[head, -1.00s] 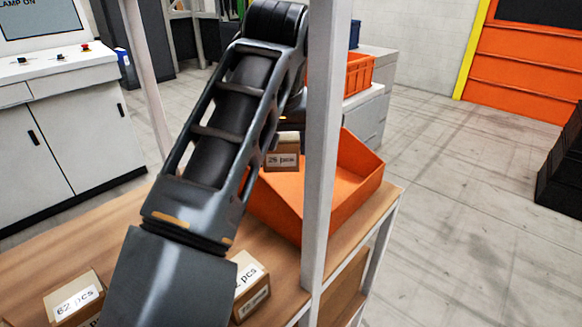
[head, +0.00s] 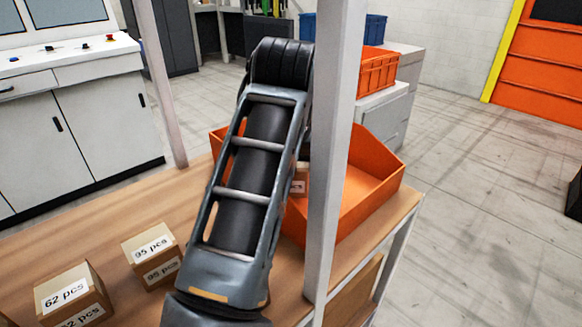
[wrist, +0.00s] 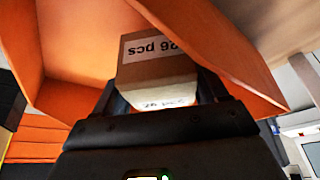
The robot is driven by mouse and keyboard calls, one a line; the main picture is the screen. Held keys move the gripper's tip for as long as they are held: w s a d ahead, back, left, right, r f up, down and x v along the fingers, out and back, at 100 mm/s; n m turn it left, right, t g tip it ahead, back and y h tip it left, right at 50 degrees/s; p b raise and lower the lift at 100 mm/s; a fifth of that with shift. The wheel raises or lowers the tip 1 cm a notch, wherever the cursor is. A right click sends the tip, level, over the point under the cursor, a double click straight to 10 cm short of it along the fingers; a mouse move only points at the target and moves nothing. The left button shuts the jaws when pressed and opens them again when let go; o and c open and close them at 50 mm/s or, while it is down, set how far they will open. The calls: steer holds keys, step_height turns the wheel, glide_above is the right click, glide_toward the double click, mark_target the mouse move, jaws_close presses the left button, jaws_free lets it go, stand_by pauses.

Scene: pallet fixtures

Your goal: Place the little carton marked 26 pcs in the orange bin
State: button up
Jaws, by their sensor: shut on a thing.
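The little carton marked 26 pcs (wrist: 157,75) is between the fingers of my gripper (wrist: 155,100) in the wrist view. My gripper is shut on it. The orange bin (head: 372,185) stands on the wooden bench, and its orange walls surround the carton in the wrist view. In the head view a small part of the carton (head: 299,181) shows within the bin's outline, between my arm and a grey post. My arm hides the gripper and much of the bin there. I cannot tell whether the carton touches the bin's floor.
Cartons marked 95 pcs (head: 151,255) and 62 pcs (head: 72,296) sit on the bench (head: 110,236) at the left. A grey upright post (head: 333,150) stands in front of the bin. Another orange crate (head: 377,72) and a blue crate (head: 375,28) are behind.

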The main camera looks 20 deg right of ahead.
steer(key=shift+f+b, duration=0.55)
steer(key=shift+b, duration=0.4)
steer(key=o, duration=0.9)
steer(key=shift+c, duration=0.2)
steer(key=shift+r, duration=0.1)
